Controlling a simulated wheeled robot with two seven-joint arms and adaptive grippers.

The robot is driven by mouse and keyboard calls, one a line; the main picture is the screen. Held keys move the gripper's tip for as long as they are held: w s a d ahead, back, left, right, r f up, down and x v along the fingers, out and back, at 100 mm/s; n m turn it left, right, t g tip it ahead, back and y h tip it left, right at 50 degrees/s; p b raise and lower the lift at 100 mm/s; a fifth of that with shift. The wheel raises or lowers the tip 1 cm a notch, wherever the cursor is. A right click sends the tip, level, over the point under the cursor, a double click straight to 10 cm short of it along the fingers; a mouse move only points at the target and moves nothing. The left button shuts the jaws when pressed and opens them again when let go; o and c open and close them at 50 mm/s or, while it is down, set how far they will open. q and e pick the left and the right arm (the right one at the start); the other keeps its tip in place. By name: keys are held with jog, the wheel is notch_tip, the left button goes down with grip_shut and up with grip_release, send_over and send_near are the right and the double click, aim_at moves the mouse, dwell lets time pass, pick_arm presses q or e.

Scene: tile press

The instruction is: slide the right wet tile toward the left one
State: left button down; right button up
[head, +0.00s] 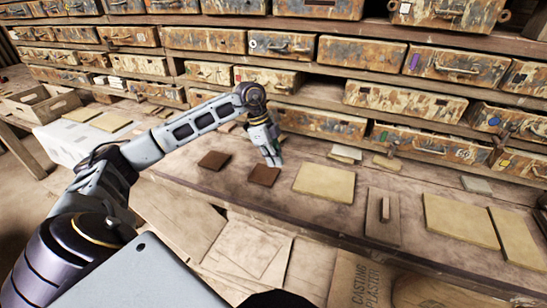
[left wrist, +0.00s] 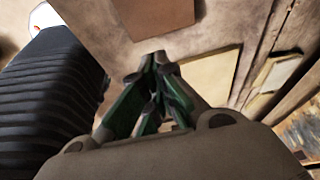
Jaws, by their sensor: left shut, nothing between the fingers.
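Two dark brown square tiles lie flat on the bench, the left tile (head: 214,160) and the right tile (head: 264,175), with a gap of bare bench between them. My left gripper (head: 275,162) points down just behind the right tile, at its far right edge. Its fingers are shut and empty; I cannot tell whether they touch the tile. In the left wrist view the shut fingers (left wrist: 160,62) show below a brown tile (left wrist: 140,16), which looks like the right one and is cut off by the top edge. My right gripper is in neither view.
A pale square board (head: 324,184) lies right of the right tile; it also shows in the left wrist view (left wrist: 203,75). A wooden board with a handle (head: 383,217) and more pale slabs (head: 460,220) lie farther right. Drawers (head: 320,122) line the back of the bench (head: 225,185).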

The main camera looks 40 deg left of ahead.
aim_at(253, 173)
pick_arm(q)
jog(key=x, duration=0.6)
jog(key=shift+d+f, duration=0.1)
jog(key=shift+f, duration=0.1)
jog(key=shift+d+f, duration=0.2)
jog(key=shift+f, duration=0.4)
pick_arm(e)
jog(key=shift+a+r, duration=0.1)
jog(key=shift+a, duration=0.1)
pick_arm(q)
jog(key=shift+a, duration=0.1)
jog(key=shift+s+a+p, duration=0.15)
jog(key=shift+s+a, duration=0.3)
jog(key=shift+a, duration=1.45)
jog(key=shift+s+a+p, duration=0.15)
jog(key=shift+s+a, duration=0.3)
jog(key=shift+a, duration=1.4)
jog(key=shift+s+a+p, duration=0.15)
jog(key=shift+s+a, duration=0.3)
jog(key=shift+a, duration=1.45)
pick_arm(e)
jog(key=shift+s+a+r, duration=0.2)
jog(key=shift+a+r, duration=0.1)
pick_arm(q)
jog(key=shift+r, duration=0.2)
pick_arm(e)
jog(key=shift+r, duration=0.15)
